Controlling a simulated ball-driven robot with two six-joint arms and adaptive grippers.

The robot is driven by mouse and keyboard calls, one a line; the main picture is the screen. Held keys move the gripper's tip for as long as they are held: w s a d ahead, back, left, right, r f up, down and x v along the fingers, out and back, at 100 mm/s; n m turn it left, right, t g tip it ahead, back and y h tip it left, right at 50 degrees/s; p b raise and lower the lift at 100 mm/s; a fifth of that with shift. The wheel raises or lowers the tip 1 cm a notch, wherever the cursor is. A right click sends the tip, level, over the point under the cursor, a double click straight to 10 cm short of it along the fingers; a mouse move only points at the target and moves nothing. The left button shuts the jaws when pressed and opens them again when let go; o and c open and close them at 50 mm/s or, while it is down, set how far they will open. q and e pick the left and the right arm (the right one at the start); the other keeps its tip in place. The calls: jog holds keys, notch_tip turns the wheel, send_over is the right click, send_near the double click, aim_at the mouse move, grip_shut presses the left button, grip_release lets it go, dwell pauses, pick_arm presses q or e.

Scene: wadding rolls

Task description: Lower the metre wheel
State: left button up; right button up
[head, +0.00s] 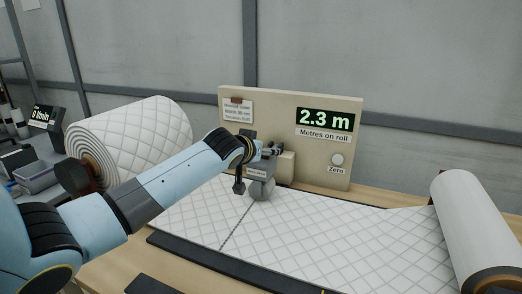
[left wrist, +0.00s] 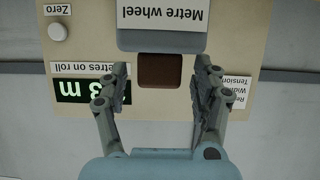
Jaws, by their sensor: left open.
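The metre wheel (head: 262,190) is a grey roller under a grey housing labelled "Metre wheel", in the middle of the head view. It sits at the quilted wadding's (head: 300,225) surface; I cannot tell whether it touches. The housing (left wrist: 162,40) shows upside down at the top of the left wrist view. My arm hides part of the housing.
The beige panel (head: 230,140) stands behind, with a display (head: 325,119) reading 2.3 m and a Zero knob (head: 337,159). A large quilted roll (head: 140,130) is at left, a white roll (head: 465,220) at right. A dark rail (head: 235,268) runs along the front.

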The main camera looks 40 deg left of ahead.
pick_arm(q)
jog(key=shift+r, duration=0.1)
jog(key=v, duration=1.2)
